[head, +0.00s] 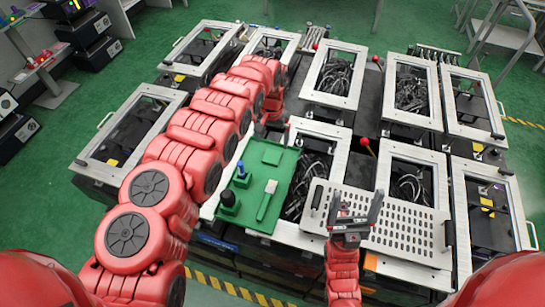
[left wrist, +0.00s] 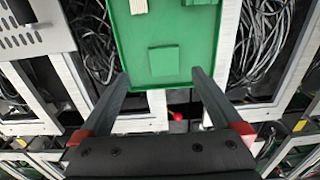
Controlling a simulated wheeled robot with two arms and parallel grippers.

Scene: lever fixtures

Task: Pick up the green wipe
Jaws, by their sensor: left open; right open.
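The green wipe (head: 271,156) is a small flat square lying at the far end of the green tray (head: 250,222). It also shows in the left wrist view (left wrist: 163,60), nearly the same green as the tray floor. My left gripper (left wrist: 160,75) is open, its two fingers apart on either side of the tray's end, with the wipe between and just beyond the tips in that view. In the head view my left arm hides most of that gripper. My right gripper (head: 356,212) is open and empty over the perforated metal plate (head: 400,236).
A red-knobbed lever (head: 366,143) stands to the right; a red knob (left wrist: 178,117) shows near the left gripper.

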